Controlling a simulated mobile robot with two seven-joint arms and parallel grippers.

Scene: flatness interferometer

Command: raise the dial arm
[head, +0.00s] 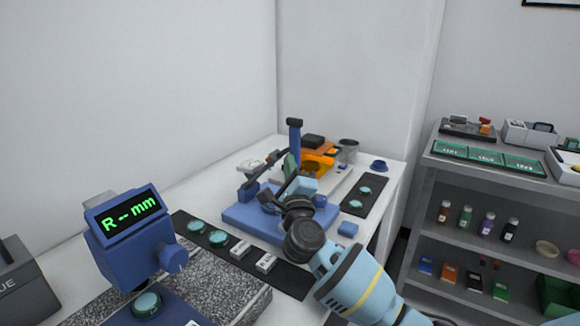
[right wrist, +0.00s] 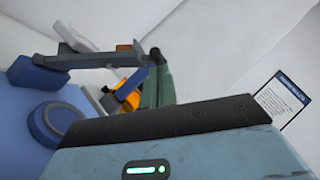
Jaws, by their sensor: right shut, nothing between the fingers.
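A blue stand (head: 235,218) sits on the bench. From a blue bracket (head: 248,192) at its left, a slim dark arm (head: 258,177), apparently the dial arm, slopes up towards a blue post (head: 295,145). In the right wrist view, a dark bar (right wrist: 100,60), likely this same arm, runs from a blue block (right wrist: 35,75) towards my fingers. My right gripper (head: 291,163) is shut and empty, its green fingers in front of the post. Its fingertips (right wrist: 155,56) are by the bar's end; I cannot tell whether they touch. My left gripper is out of view.
A black strip with green buttons (head: 218,239) lies before the stand. Orange equipment (head: 318,153) is behind. A grey shelf (head: 430,160) stands at right.

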